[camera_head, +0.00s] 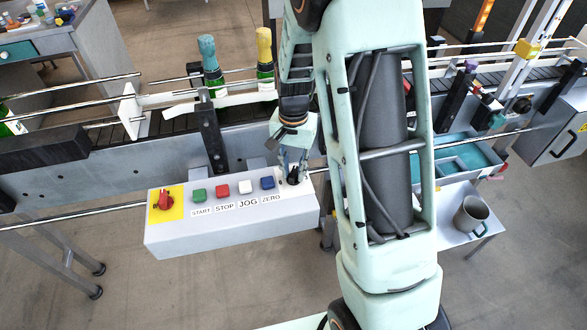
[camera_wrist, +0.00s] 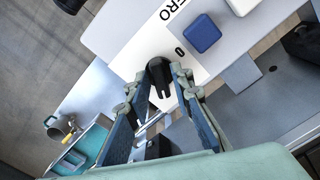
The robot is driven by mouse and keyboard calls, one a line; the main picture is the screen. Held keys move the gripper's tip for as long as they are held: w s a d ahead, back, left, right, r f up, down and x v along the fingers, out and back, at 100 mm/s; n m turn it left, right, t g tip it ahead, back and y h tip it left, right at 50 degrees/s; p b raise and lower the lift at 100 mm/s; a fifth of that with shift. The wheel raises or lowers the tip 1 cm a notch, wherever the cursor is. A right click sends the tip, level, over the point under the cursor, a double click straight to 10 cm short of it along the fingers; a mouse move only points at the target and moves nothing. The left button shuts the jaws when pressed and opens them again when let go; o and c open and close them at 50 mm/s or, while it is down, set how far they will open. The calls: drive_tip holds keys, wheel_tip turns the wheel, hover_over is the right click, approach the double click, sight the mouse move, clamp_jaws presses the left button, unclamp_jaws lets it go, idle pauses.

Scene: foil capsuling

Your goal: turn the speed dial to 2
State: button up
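The control box (camera_head: 232,228) has a black dial at its right end, mostly hidden by my gripper in the head view. In the wrist view the black dial (camera_wrist: 160,82) shows between the fingertips, on a white plate (camera_wrist: 147,48) with one small dark mark beside it. My gripper (camera_head: 292,174) points down over the dial. In the wrist view my gripper (camera_wrist: 159,76) has its two fingers apart, one on each side of the dial. Small gaps seem to remain, but contact is hard to tell. The dial's setting and the number 2 cannot be read.
A blue ZERO button (camera_head: 267,183) sits just left of the dial. White, red and green buttons and a red switch (camera_head: 165,199) on yellow lie farther left. The conveyor with bottles (camera_head: 265,72) runs behind. A mug (camera_head: 470,214) and a blue tray (camera_head: 466,158) are right.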

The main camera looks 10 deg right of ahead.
sight(294, 172)
drive_tip(key=shift+o, duration=0.4)
wheel_tip(294, 172, up, 12)
idle(0.4)
